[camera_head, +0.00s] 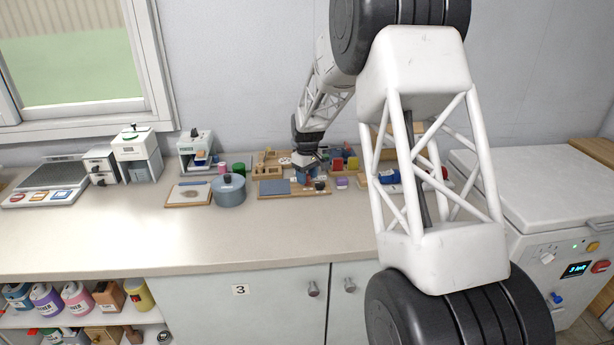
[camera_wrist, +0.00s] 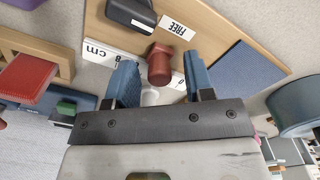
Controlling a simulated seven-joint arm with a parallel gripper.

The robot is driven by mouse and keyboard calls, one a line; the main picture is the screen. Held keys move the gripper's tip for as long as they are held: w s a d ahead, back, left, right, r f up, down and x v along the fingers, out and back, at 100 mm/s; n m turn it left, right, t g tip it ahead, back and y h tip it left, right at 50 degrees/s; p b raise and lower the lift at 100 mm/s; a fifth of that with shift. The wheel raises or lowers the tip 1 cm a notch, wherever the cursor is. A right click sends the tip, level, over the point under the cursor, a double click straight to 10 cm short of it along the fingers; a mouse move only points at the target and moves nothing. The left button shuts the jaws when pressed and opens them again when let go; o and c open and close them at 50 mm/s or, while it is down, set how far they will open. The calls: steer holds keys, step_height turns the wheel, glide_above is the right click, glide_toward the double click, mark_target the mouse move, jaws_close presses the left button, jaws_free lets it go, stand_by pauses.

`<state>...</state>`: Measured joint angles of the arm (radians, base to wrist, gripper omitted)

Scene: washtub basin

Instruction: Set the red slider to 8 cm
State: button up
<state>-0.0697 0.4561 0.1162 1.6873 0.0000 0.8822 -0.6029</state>
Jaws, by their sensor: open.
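The red slider (camera_wrist: 160,62) is a small red knob on a white ruler strip (camera_wrist: 109,66) marked "cm", seen upside down in the wrist view. The strip lies on a wooden board (camera_wrist: 215,40). My gripper (camera_wrist: 157,80) is open, with one blue finger on each side of the knob's near part; I cannot tell whether either finger touches it. My gripper hides part of the scale, so the slider's exact reading is not legible. In the head view my gripper (camera_head: 305,172) is over the board (camera_head: 275,188) on the counter, too small to show the slider.
A black block (camera_wrist: 131,15) and a "FREE" label (camera_wrist: 178,27) are on the same board, beside a blue textured pad (camera_wrist: 247,77). A red block (camera_wrist: 27,80) in a wooden holder is at the left. A round grey-blue pot (camera_head: 229,190) stands left of the board.

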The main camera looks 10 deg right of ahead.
steer(key=shift+r, duration=3.9)
steer(key=c, duration=0.3)
steer(key=shift+s+a+r+n, duration=0.1)
steer(key=shift+s+a+n, duration=0.05)
steer(key=shift+a+n, duration=0.5)
steer(key=c, duration=0.5)
steer(key=a+r+n+h, duration=0.1)
steer(key=a+n, duration=0.1)
steer(key=n, duration=0.1)
steer(key=s+a+r+n+h, duration=0.1)
steer(key=a+n, duration=0.2)
steer(key=n, duration=0.1)
steer(key=s+a+r+n+h, duration=0.1)
steer(key=a+n+h, duration=0.1)
steer(key=a+n, duration=0.1)
steer(key=shift+a+n+t, duration=0.2)
steer(key=shift+n+t, duration=0.05)
steer(key=shift+t, duration=0.15)
jaws_close()
steer(key=shift+s+a+r+n, duration=0.1)
steer(key=shift+a+r+n, duration=0.05)
steer(key=shift+a+n, duration=0.4)
steer(key=shift+d, duration=0.1)
